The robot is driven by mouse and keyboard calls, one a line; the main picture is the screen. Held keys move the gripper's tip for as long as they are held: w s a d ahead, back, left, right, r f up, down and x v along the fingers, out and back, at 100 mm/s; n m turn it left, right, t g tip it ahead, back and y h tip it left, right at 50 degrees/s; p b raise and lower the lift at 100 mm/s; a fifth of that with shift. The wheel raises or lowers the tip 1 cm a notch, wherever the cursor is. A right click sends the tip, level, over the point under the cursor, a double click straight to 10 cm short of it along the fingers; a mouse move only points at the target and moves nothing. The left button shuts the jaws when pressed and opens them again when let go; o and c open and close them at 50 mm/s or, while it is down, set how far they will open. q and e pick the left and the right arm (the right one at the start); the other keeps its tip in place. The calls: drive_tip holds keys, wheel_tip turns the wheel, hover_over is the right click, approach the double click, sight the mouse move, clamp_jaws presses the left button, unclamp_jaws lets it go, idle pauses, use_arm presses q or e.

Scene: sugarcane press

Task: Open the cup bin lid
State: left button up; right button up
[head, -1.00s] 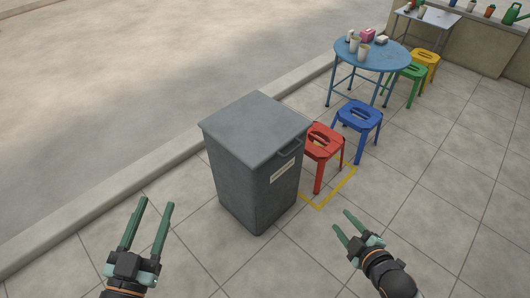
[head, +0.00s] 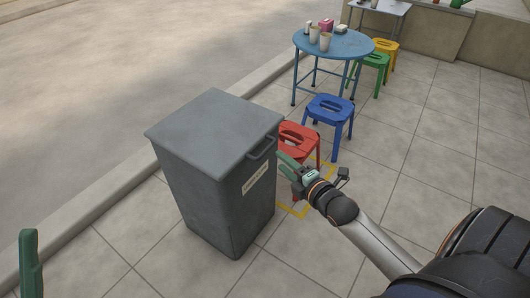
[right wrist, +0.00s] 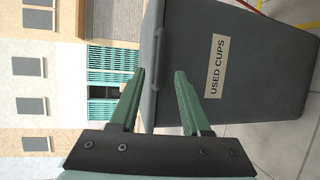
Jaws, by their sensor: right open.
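The grey cup bin (head: 215,200) stands on the tiles with its flat lid (head: 215,125) shut. A bar handle (head: 262,148) sticks out from the lid's front edge. In the right wrist view the bin (right wrist: 250,60) shows sideways with a "USED CUPS" label (right wrist: 216,66), and the handle (right wrist: 160,58) lies just beyond the fingertips. My right gripper (head: 282,165) is close to the handle, open and empty; its fingers also show in the right wrist view (right wrist: 158,75). Only one finger of my left gripper (head: 30,262) shows at the lower left, away from the bin.
A red stool (head: 300,142) stands just behind my right gripper, with a blue stool (head: 330,110) beyond it. A round blue table (head: 345,45) with cups is farther back. Yellow tape (head: 295,210) marks the floor. Tiles at the right are clear.

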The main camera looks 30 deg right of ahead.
sight(267, 148)
drive_tip(key=w+b, duration=0.1)
drive_tip(key=w, duration=0.2)
drive_tip(key=w+f+b, duration=0.1)
drive_tip(key=w, duration=0.2)
drive_tip(key=w+b, duration=0.1)
drive_tip(key=w, duration=0.1)
drive_tip(key=shift+w+f, duration=0.4)
drive_tip(key=shift+c, duration=0.3)
clamp_jaws()
idle(0.7)
